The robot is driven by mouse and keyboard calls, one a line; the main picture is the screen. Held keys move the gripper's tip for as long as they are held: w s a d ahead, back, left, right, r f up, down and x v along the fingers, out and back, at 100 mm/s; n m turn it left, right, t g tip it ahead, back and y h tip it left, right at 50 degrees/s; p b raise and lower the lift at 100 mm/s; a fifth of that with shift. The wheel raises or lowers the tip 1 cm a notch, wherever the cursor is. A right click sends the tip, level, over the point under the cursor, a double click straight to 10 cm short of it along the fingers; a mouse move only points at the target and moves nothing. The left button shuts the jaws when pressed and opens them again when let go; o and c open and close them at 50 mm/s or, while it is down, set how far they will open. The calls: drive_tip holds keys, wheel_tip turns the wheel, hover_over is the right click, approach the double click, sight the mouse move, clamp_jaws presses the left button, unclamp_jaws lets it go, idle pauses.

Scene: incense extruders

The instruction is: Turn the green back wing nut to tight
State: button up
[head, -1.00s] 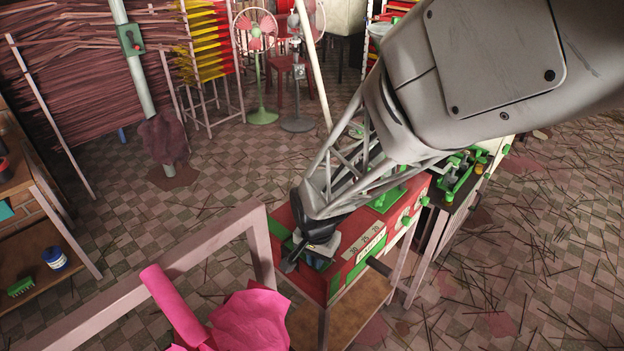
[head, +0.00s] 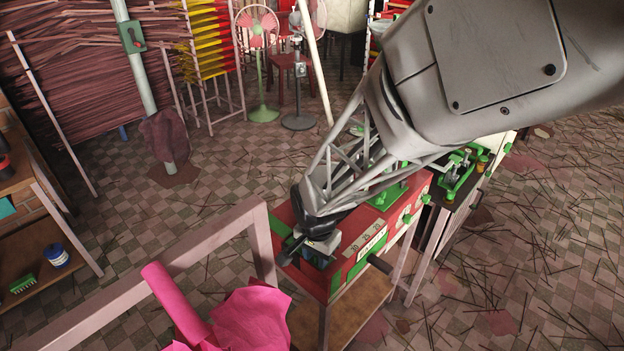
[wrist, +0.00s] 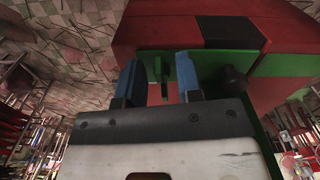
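The green wing nut (wrist: 158,72) shows in the wrist view as a narrow upright green piece on a green plate (wrist: 210,62) at the end of a red machine. My gripper (wrist: 158,78) has two blue fingers, one on each side of the wing nut. The fingers are open, with a visible gap between each and the nut. In the head view my gripper (head: 308,257) is at the near left end of the red machine (head: 338,282). The wing nut is hidden there behind my gripper and wrist.
A dark round knob (wrist: 233,80) sits just right of the right finger. A dark handle (head: 379,264) sticks out of the machine's front. A pale frame rail (head: 150,275) and pink cloth (head: 250,318) are at the near left. Another machine with green parts (head: 457,175) stands behind.

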drive_tip(key=shift+r, duration=3.9)
